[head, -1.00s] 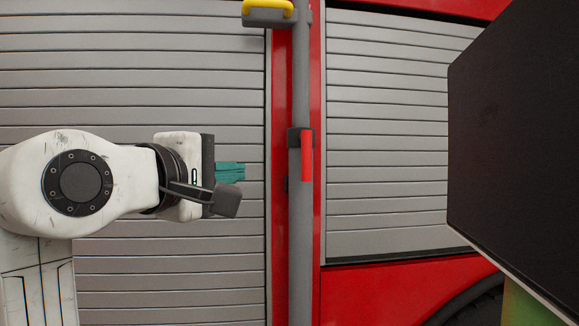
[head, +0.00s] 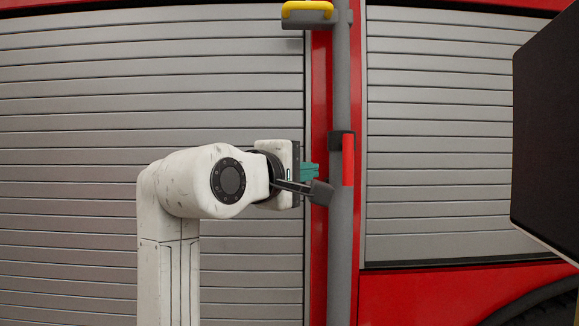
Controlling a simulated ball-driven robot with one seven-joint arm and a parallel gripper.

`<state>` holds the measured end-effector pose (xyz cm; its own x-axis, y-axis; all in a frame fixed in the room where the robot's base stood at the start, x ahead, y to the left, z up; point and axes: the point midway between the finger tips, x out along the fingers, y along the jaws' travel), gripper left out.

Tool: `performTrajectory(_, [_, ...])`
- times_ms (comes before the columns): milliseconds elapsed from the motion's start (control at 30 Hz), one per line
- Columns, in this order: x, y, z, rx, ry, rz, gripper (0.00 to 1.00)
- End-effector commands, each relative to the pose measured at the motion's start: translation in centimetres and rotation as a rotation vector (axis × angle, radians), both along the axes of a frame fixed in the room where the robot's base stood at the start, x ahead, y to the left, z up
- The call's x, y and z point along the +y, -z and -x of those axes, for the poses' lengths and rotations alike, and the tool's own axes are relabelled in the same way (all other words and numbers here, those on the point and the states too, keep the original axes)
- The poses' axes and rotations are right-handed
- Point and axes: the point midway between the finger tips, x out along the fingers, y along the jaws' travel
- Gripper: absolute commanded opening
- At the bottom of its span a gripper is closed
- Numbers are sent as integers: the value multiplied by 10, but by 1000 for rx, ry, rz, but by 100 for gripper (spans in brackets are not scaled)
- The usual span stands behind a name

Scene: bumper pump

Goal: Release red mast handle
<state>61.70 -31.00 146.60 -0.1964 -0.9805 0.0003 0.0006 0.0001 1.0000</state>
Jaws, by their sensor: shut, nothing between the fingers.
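The red mast handle (head: 348,160) hangs down from a dark clamp (head: 341,139) on the grey vertical mast (head: 342,230). My gripper (head: 317,172) is at the end of my white arm, just left of the mast at about the height of the handle's lower half. The fingertips appear close to the mast in the picture and apart from the red handle. I cannot tell the depth gap between them.
A yellow-topped bracket (head: 307,12) sits high on the mast. Grey slatted shutters (head: 150,110) and red body panels (head: 440,295) lie behind. A large dark panel (head: 550,140) blocks the right edge. Space between the mast and that panel looks free.

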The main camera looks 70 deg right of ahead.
Motion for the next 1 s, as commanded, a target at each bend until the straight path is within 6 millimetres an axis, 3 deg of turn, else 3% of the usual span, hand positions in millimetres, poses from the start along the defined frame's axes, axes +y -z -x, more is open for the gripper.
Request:
performTrajectory(100, [-18, -2, 10, -3, 2, 0, 0])
performTrajectory(400, [-34, 0, 34, -1, 0, -1, 0])
performTrajectory(1000, [-41, 1, 36, 26, 1, 10, 0])
